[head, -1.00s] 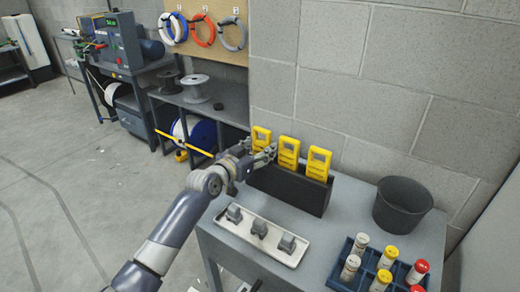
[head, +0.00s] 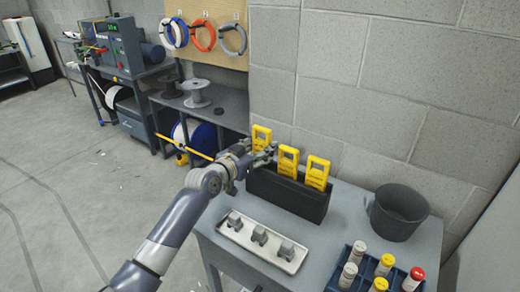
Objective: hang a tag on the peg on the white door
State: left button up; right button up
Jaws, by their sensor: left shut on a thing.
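Three yellow tags stand in a row at a dark holder (head: 290,200) on the grey table: the left tag (head: 261,133), the middle tag (head: 287,165) and the right tag (head: 317,176). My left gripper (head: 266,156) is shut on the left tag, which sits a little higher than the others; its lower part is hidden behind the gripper. A plain pale surface (head: 492,250) at the right edge may be the white door, but I cannot tell. No peg shows on it. My right gripper is not in view.
A white tray (head: 231,234) with grey blocks lies in front of the holder. A dark bucket (head: 399,212) and a blue rack (head: 337,271) of capped containers stand to the right. A shelf unit (head: 228,106) with spools is behind; open floor lies left.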

pick_arm(q)
jog(key=shift+r, duration=0.55)
jog(key=shift+a+p, duration=0.1)
jog(key=shift+p, duration=0.25)
jog(key=shift+s+a+r+p, duration=0.15)
jog(key=shift+s+p, duration=0.05)
jog(key=shift+p, duration=0.15)
jog(key=p+v, duration=0.2)
jog(key=v, duration=0.1)
jog(key=p+v, duration=0.2)
jog(key=shift+r, duration=0.35)
jog(key=p+v, duration=0.1)
jog(key=v, duration=0.1)
jog(key=shift+s+a, duration=0.1)
jog(key=shift+s, duration=0.15)
